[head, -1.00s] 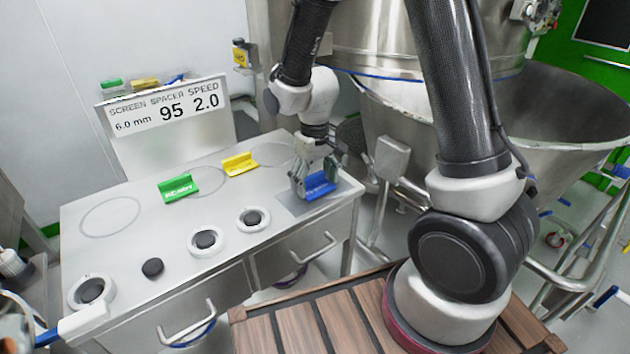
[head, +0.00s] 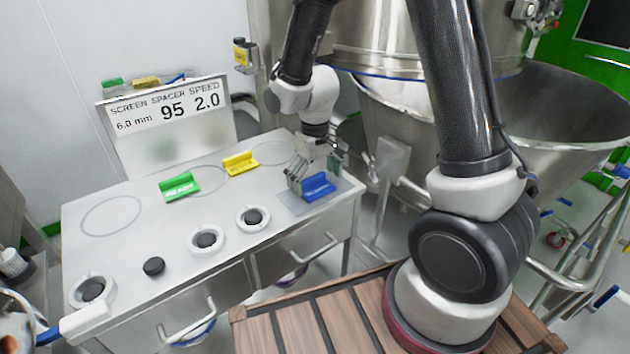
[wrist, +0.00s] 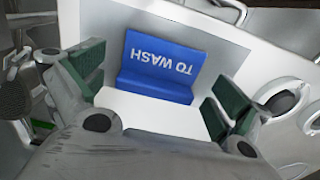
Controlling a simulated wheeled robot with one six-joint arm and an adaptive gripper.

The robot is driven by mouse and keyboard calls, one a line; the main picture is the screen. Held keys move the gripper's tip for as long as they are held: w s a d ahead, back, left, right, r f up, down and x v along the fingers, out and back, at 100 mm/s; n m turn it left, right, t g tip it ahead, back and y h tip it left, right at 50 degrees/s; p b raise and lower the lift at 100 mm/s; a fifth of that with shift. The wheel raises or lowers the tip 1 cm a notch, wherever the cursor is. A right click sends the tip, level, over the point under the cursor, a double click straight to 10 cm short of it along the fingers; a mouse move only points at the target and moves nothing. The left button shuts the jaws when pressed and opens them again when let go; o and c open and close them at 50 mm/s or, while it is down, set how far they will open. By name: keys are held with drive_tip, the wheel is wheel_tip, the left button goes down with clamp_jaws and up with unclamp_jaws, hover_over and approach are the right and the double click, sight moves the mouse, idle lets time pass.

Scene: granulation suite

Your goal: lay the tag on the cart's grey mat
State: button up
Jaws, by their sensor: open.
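The blue tag (head: 319,187), lettered TO WASH, rests on the grey mat (head: 293,203) at the right end of the steel cart top. In the wrist view the tag (wrist: 165,64) lies within the mat (wrist: 98,28), its lettering upside down. My gripper (head: 317,170) is open and empty, just behind the tag in the head view. In the wrist view its green-padded fingers stand apart to either side of the tag's near edge, with clear space between them and the tag.
A green tag (head: 179,186) and a yellow tag (head: 240,163) stand on the cart top (head: 130,235). Several dark round knobs line its front. A sign (head: 165,115) stands at the back. A steel vessel (head: 560,125) is to the right.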

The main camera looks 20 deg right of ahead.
sight(315, 188)
wheel_tip(315, 188, up, 11)
drive_tip(key=s+d+r+m+t, duration=0.1)
drive_tip(key=s+d+r+t, duration=0.1)
drive_tip(key=s+d+r, duration=0.4)
drive_tip(key=s+d+r+m+t, duration=0.2)
drive_tip(key=s+d+r, duration=0.5)
drive_tip(key=s, duration=0.6)
drive_tip(key=shift+d+r+m, duration=0.2)
drive_tip(key=shift+d+m, duration=0.1)
drive_tip(key=shift+d, duration=0.65)
